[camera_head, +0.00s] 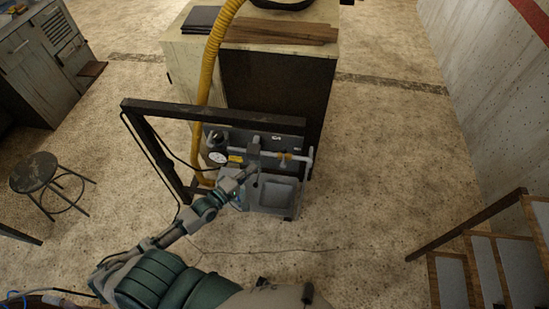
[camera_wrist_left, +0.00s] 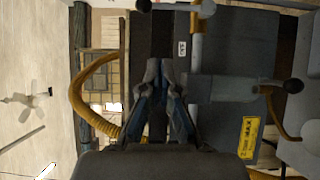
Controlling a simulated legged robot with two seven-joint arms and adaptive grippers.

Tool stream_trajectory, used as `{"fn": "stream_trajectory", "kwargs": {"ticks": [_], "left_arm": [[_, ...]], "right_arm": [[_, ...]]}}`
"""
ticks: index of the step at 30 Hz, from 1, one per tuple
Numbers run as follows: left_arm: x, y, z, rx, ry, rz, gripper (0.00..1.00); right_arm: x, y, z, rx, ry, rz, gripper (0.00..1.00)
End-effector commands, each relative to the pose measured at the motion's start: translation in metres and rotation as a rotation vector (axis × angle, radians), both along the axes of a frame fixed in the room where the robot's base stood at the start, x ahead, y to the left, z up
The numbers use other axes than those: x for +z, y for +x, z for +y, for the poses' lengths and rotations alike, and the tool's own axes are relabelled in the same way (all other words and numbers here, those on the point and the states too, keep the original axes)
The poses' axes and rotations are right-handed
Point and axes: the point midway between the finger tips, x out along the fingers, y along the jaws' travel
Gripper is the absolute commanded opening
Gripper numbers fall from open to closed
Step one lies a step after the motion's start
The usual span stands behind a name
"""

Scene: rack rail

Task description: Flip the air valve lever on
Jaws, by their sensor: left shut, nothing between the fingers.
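The air valve panel (camera_head: 293,128) is a dark plate on a black frame, with a round white gauge (camera_head: 217,157) and a pale pipe (camera_head: 298,158) across it. In the left wrist view, a dark-knobbed arm (camera_wrist_left: 292,86) sticks out to the right of the fingers, and another dark knob (camera_wrist_left: 145,5) shows at the top edge. I cannot tell which of these is the valve lever. My left gripper (camera_head: 252,171) is in front of the panel, just below the pipe. Its fingers (camera_wrist_left: 160,68) are shut and hold nothing; contact with the panel cannot be told. My right gripper is out of view.
A black post frame (camera_head: 150,140) stands left of the panel, close to my left arm. A yellow hose (camera_head: 208,75) hangs behind it. A wooden cabinet (camera_head: 190,60) stands behind, a stool (camera_head: 35,173) at left, and stairs (camera_head: 480,265) at lower right. Floor right of the panel is clear.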

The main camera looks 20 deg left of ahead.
Motion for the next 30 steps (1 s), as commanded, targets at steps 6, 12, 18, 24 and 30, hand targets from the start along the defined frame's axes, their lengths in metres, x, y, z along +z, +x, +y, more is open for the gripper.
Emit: {"fn": "stream_trajectory", "kwargs": {"ticks": [6, 12, 18, 24, 30], "left_arm": [[0.003, 0.047, -0.017, 0.001, -0.001, -0.003, 0.0], [0.003, 0.07, -0.04, 0.0, -0.003, 0.0, 0.0], [0.001, 0.077, -0.056, 0.0, 0.0, 0.001, 0.0], [0.0, 0.079, -0.059, 0.0, 0.001, 0.001, 0.0], [0.0, 0.079, -0.059, 0.0, 0.001, 0.001, 0.0]], "right_arm": [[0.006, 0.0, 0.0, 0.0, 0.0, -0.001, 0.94], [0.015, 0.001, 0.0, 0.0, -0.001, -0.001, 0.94], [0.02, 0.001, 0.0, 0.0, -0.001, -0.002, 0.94], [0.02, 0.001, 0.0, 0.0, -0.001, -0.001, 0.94], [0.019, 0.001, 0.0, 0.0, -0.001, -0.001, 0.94]]}}
